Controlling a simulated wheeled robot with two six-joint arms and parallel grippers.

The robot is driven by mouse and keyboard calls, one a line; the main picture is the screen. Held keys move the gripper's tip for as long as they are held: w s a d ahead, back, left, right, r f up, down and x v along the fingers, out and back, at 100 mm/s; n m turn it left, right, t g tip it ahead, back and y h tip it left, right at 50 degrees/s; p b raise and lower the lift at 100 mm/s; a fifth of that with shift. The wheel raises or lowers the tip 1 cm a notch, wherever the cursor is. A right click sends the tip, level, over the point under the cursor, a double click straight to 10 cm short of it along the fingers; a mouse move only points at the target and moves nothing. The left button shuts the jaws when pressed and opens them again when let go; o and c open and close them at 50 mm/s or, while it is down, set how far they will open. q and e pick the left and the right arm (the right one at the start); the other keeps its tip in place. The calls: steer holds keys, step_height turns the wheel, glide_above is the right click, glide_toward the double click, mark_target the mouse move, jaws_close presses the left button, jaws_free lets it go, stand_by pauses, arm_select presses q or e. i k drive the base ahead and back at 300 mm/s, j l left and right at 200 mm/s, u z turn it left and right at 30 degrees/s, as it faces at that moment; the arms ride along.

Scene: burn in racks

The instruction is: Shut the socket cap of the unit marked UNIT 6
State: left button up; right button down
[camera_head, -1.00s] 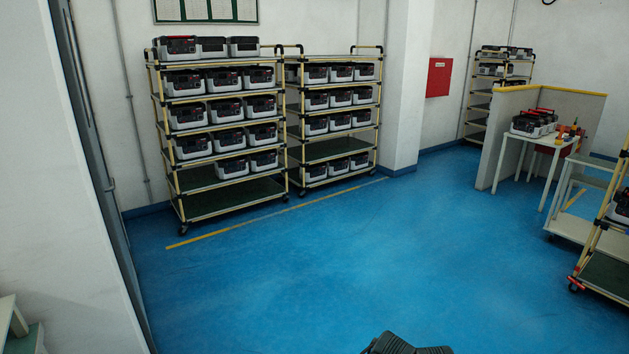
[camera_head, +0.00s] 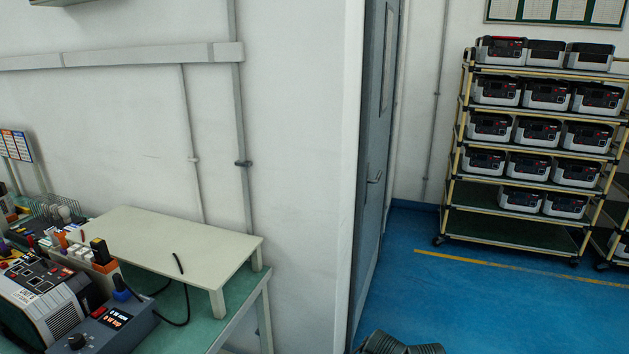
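No label reading UNIT 6 can be made out in the head view, so I cannot tell which unit it is. A grey and black unit (camera_head: 45,300) stands on the workbench at the lower left, partly cut off by the picture edge. Several similar black and white units (camera_head: 537,133) stand on the shelves of a rack at the right. Their markings and socket caps are too small to tell.
The green workbench (camera_head: 243,318) carries a raised pale board (camera_head: 165,245), a dark box with a lit display (camera_head: 112,318) and a cable. A wall corner and a grey door (camera_head: 376,150) stand mid-picture. The blue floor (camera_head: 470,310) before the rack (camera_head: 515,233) is clear.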

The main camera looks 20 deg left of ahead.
mark_target(37, 250)
steer(key=i+l+u, duration=0.1)
steer(key=i+u, duration=0.15)
steer(key=u, duration=0.15)
steer(key=i+l+u, duration=0.15)
steer(key=u, duration=0.25)
steer(key=i+l+u, duration=0.25)
steer(key=u, duration=0.15)
steer(key=i+l+u, duration=0.1)
steer(key=l+u, duration=0.3)
steer(key=i+l+u, duration=0.15)
steer(key=u, duration=0.25)
steer(key=i+l+u, duration=0.1)
steer(key=l+u, duration=0.4)
steer(key=l, duration=0.2)
steer(key=l+u, duration=0.5)
steer(key=l, duration=0.25)
steer(key=k+l+u, duration=0.15)
steer(key=l+u, duration=0.35)
steer(key=l, duration=0.2)
